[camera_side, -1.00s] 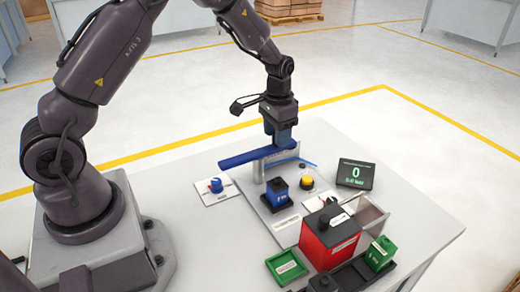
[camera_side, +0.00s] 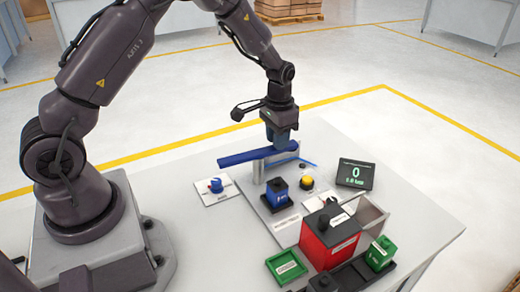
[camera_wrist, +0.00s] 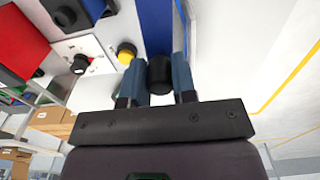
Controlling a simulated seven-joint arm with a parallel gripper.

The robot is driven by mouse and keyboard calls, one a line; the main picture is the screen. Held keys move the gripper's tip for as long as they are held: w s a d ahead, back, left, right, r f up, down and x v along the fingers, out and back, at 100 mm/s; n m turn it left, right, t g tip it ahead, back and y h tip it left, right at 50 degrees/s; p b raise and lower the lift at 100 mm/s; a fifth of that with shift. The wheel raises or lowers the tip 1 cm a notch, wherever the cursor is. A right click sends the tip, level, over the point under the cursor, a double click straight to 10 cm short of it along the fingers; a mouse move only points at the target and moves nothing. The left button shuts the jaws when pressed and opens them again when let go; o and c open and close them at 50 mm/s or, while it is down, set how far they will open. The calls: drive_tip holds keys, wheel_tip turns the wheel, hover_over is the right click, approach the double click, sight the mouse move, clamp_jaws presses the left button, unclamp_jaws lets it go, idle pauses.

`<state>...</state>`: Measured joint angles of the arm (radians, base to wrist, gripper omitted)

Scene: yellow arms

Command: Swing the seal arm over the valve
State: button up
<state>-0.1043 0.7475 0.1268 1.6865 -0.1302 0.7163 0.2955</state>
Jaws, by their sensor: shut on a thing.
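The seal arm looks to be the long blue bar (camera_side: 240,157) lying across a grey upright bracket (camera_side: 259,170) on the panel; part of it shows in the wrist view (camera_wrist: 157,27). My gripper (camera_side: 281,143) is at the bar's right end, pointing down. In the wrist view my gripper (camera_wrist: 159,66) has its two blue fingers closed on a black round knob (camera_wrist: 160,74) by the bar. I cannot tell for certain which part is the valve. A blue knob (camera_side: 216,186) on a white plate lies below the bar's left half.
A display (camera_side: 355,174) reads 0. A red box (camera_side: 330,238), green tray (camera_side: 286,267) and green block (camera_side: 381,252) are nearer. The table's left part is clear.

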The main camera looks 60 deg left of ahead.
drive_tip(key=shift+d, duration=0.55)
drive_tip(key=shift+s+d, duration=0.3)
drive_tip(key=shift+d, duration=0.25)
drive_tip(key=shift+s+d, duration=0.45)
drive_tip(key=shift+d, duration=0.05)
idle(0.3)
